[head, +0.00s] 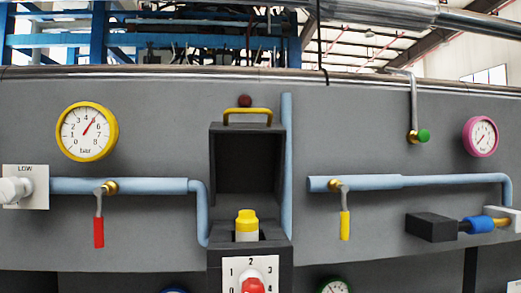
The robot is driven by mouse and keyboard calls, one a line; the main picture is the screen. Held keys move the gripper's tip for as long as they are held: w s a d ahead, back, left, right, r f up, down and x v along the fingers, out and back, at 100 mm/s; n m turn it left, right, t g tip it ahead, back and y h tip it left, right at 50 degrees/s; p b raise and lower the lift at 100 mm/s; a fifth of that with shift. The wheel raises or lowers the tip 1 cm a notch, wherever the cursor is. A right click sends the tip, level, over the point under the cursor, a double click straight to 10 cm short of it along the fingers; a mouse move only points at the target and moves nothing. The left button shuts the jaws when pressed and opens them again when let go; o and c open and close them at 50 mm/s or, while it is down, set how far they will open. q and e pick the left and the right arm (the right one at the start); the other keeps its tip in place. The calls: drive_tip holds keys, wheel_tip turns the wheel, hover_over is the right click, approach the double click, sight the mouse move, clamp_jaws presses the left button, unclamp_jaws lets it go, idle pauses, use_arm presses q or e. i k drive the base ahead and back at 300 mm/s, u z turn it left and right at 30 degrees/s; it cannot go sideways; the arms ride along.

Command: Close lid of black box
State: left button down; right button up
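The black box (221,256) is mounted at the lower middle of the grey panel. Its lid (247,161) stands open and upright, with its hollow inside facing me. A yellow handle (248,112) is at the lid's top edge. A yellow knob on a white base (247,224) sits uncovered in front of the foot of the lid. Neither of my grippers shows in the head view.
Blue pipes (135,186) run on both sides; a vertical one (287,150) passes close to the lid's right. A red lever (99,232), a yellow lever (345,225) and a black block (431,227) hang nearby. A numbered dial (235,270) sits below the box.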

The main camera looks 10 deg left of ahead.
sight(245, 157)
drive_tip(key=u, duration=1.05)
drive_tip(key=k, duration=1.25)
drive_tip(key=z, duration=0.5)
